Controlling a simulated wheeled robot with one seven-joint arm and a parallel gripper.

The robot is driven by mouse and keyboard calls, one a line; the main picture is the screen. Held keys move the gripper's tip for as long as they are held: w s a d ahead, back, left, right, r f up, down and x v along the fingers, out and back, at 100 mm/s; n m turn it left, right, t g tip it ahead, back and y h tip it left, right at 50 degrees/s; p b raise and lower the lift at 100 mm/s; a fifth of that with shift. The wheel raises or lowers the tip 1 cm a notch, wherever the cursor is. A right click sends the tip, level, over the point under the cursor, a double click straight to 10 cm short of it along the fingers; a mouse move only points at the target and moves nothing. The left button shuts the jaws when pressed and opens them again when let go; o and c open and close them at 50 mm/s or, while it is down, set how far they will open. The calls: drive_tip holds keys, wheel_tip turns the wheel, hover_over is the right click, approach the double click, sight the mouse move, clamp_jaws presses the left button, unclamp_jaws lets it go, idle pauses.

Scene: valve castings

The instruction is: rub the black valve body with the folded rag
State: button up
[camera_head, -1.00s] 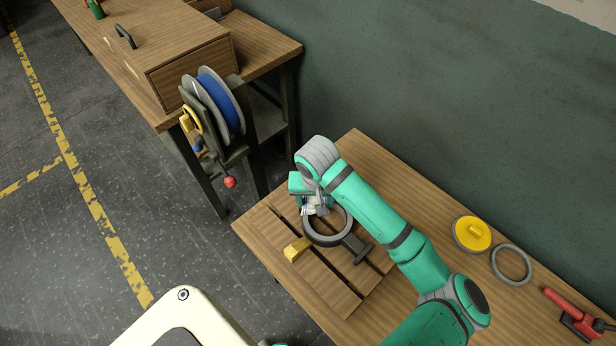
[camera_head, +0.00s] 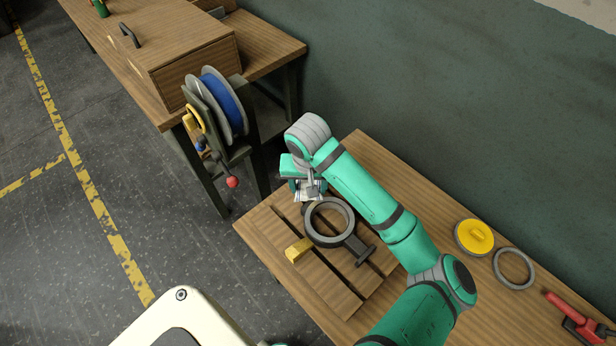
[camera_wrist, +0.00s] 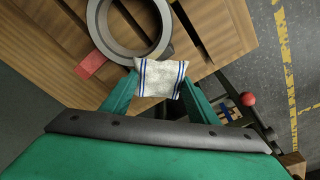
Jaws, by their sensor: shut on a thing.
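The black valve body (camera_head: 348,240), a dark ring with a short stem and foot, lies on a slatted wooden pallet (camera_head: 325,284). Its ring also shows at the top of the wrist view (camera_wrist: 117,46). My gripper (camera_head: 308,191) is just beyond the ring's upper-left rim. In the wrist view my gripper (camera_wrist: 160,82) is shut on the folded rag (camera_wrist: 158,79), which is white with blue stripes. The rag overlaps the ring's edge in that view. I cannot tell whether they touch. The rag is hardly visible in the head view.
A yellow block (camera_head: 298,250) lies on the pallet beside the ring. A yellow disc (camera_head: 474,237), a grey ring (camera_head: 514,268) and a red tool (camera_head: 572,312) lie on the bench to the right. A blue reel (camera_head: 222,104) stands by the other bench at upper left.

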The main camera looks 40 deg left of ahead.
drive_tip(key=shift+w+d+r, duration=0.1)
drive_tip(key=shift+w+r, duration=0.05)
drive_tip(key=shift+r, duration=1.95)
drive_tip(key=shift+s, duration=0.2)
